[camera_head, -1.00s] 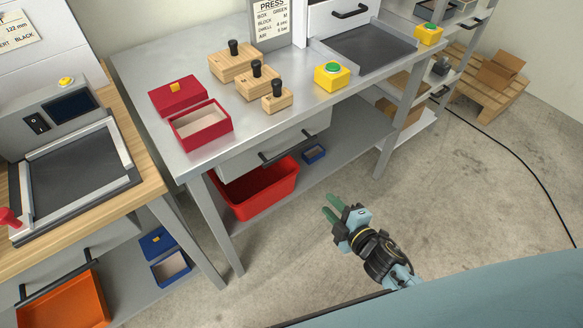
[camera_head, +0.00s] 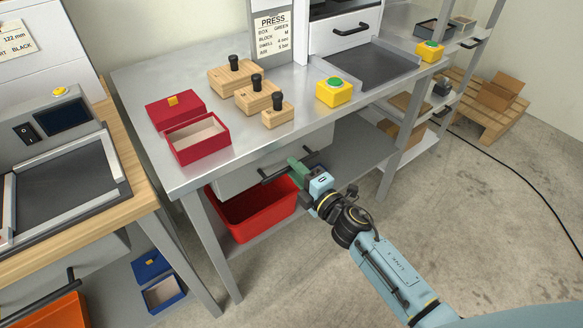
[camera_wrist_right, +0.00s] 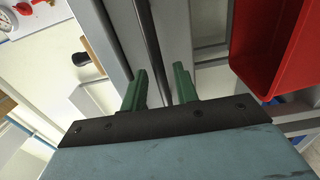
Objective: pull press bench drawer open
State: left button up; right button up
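The press bench drawer (camera_head: 232,180) is a grey front under the bench top, and it looks shut. Its black bar handle (camera_head: 272,176) is partly hidden behind my right gripper (camera_head: 297,167). The gripper's green fingers are at the right part of the handle. In the right wrist view, my right gripper (camera_wrist_right: 160,88) has its two green fingers apart. The dark handle bar (camera_wrist_right: 149,42) runs between them, with a gap showing on either side. My left gripper is in neither view.
A red bin (camera_head: 253,212) stands on the shelf below the drawer. The bench top (camera_head: 240,128) carries a red box (camera_head: 198,139), wooden blocks with black knobs (camera_head: 278,112) and a yellow button box (camera_head: 335,91). A wooden-topped bench (camera_head: 130,205) is at the left.

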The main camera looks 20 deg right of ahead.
jog(key=shift+x, duration=1.05)
jog(key=shift+s, duration=0.1)
grip_shut()
